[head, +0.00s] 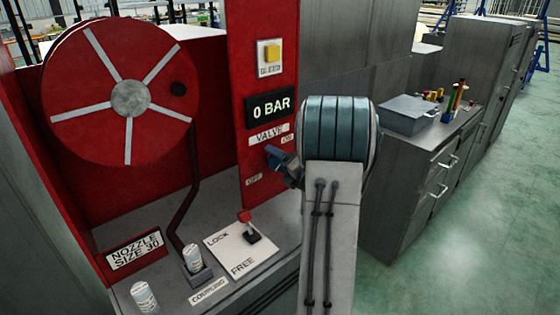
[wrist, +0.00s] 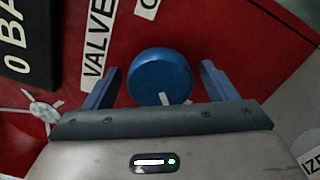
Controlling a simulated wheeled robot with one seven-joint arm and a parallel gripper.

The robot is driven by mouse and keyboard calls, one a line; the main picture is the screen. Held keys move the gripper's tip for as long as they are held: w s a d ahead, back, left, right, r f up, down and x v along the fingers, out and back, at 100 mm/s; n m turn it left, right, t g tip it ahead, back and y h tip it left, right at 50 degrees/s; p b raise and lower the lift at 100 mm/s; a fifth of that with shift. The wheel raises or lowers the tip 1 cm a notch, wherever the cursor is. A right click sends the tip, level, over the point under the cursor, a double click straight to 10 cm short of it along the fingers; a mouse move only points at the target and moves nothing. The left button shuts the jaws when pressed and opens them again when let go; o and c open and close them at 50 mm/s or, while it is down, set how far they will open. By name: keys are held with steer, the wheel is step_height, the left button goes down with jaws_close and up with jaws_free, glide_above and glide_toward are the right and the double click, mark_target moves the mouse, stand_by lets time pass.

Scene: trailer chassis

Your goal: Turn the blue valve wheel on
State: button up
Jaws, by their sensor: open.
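The blue valve wheel (wrist: 160,75) shows in the wrist view as a round blue knob with a small white mark at its lower edge. My gripper (wrist: 161,69) is open, with one blue finger to the left of the wheel and one to the right. A gap shows on each side, so neither finger visibly touches it. In the head view, blue parts show at the red panel (head: 255,95) below the VALVE label (head: 268,134), between OFF and ON. My arm partly hides that spot, and I cannot tell wheel from fingers there.
The display (head: 270,107) reads 0 BAR, below a yellow bleed button (head: 271,53). A red hose reel (head: 75,95) is at left. A red-tipped lever (head: 248,228) stands on the LOCK/FREE plate (head: 228,257), near two white cylinders. A grey cabinet (head: 400,190) stands right; green floor is open beyond.

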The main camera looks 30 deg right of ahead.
steer(key=c, duration=1)
